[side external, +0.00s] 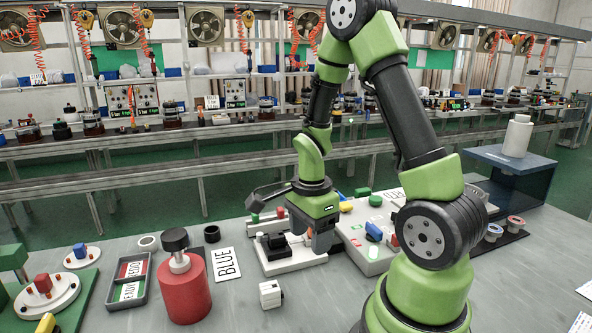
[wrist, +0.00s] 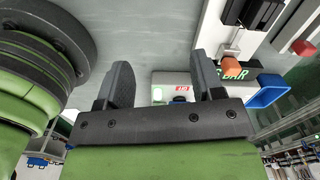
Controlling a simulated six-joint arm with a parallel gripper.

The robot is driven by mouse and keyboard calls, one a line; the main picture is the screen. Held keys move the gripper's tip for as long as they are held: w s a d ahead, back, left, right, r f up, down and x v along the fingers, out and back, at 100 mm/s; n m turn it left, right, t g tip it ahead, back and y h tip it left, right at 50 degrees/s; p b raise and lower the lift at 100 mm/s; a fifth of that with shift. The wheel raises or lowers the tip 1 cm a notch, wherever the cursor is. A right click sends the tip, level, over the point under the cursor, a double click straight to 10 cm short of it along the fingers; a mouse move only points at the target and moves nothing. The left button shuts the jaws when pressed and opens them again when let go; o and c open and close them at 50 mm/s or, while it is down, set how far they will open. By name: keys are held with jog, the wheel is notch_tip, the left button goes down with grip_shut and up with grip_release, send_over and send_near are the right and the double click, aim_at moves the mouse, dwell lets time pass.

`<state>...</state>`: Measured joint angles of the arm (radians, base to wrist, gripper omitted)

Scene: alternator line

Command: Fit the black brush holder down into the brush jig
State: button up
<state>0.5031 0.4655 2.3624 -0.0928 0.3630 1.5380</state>
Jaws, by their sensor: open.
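A white jig base (side external: 292,262) stands on the table in front of my arm. A black block (side external: 274,241), which looks like the brush holder, sits on it. I cannot tell whether it is fully seated. In the wrist view the black block (wrist: 264,12) and part of the white jig (wrist: 283,38) show at the upper right, with an orange piece (wrist: 232,48) beside them. My gripper (side external: 322,243) is low at the right end of the jig in the side view. In the wrist view its two dark fingers (wrist: 162,82) are apart with nothing held between them.
A white panel (side external: 352,228) with coloured blocks lies right of the jig. A small white block (side external: 270,294) lies in front. The front table is mostly clear.

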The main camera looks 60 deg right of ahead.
jog(key=f+m, duration=0.1)
jog(key=f, duration=0.2)
jog(key=s+f+m, duration=0.1)
jog(key=f, duration=0.3)
jog(key=f+m, duration=0.1)
jog(key=f, duration=0.2)
jog(key=shift+s+d+f, duration=0.2)
jog(key=shift+d+f, duration=0.15)
jog(key=shift+f, duration=0.05)
notch_tip(320, 180, up, 10)
notch_tip(320, 180, up, 9)
jog(key=n+t, duration=0.3)
jog(key=n, duration=0.5)
send_over(316, 291)
jog(key=w+a, duration=0.2)
jog(key=a, duration=0.3)
jog(key=s+a+r+n+t+y, duration=0.2)
jog(key=s+a+r+n+t, duration=0.2)
jog(key=a+r+n, duration=0.5)
notch_tip(316, 291, up, 2)
jog(key=s+n, duration=0.2)
jog(key=n, duration=0.4)
